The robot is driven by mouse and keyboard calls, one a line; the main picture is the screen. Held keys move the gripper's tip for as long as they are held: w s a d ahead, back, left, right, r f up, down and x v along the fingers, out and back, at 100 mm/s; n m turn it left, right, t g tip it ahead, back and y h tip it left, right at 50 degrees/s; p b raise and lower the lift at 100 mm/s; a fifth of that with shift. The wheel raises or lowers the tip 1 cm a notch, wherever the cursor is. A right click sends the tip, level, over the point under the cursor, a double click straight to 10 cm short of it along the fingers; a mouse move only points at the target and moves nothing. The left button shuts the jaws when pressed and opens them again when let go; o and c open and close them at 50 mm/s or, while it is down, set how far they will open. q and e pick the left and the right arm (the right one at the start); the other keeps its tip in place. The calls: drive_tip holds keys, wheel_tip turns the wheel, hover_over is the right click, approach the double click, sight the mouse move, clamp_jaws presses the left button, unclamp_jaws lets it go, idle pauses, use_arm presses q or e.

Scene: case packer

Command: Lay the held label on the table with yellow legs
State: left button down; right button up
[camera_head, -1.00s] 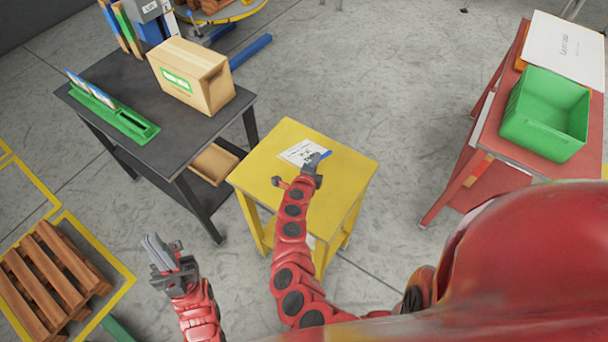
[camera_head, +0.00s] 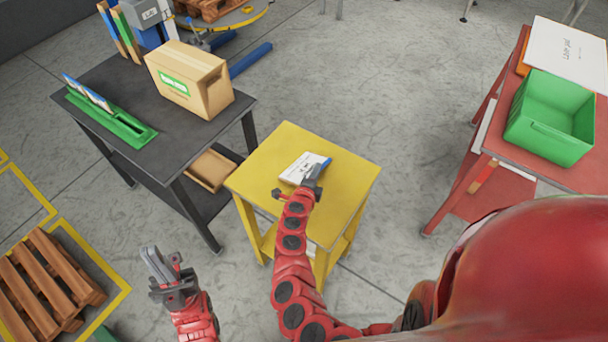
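The label (camera_head: 298,168) is a small white card with dark print and a blue strip at its right end. It is over the top of the table with yellow legs (camera_head: 345,190), a small yellow table in the middle. My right gripper (camera_head: 316,172) is over this table and is shut on the label near the blue strip. The label looks slightly tilted; I cannot tell whether it touches the tabletop. My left gripper (camera_head: 161,266) is at the lower left, away from the table, over the floor. Its grey fingers lie close together in this view, and I see no object in them.
A dark table (camera_head: 115,85) at the left bears a cardboard box (camera_head: 205,88) and a green holder with cards (camera_head: 110,115). At the right, a red table (camera_head: 510,150) bears a green crate (camera_head: 535,135) and a white sign (camera_head: 566,52). A wooden pallet (camera_head: 45,285) lies lower left.

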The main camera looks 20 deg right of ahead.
drive_tip(key=p+v, duration=0.1)
drive_tip(key=v, duration=0.6)
drive_tip(key=shift+p, duration=0.35)
drive_tip(key=shift+s+a+r, duration=0.2)
drive_tip(key=shift+s+a, duration=0.05)
drive_tip(key=shift+s, duration=0.2)
wheel_tip(320, 180, up, 7)
drive_tip(key=s+a+p, duration=0.1)
drive_tip(key=s+p, duration=0.1)
drive_tip(key=p, duration=0.3)
drive_tip(key=shift+a+p, duration=0.3)
drive_tip(key=shift+p, duration=0.05)
drive_tip(key=shift+s, duration=0.1)
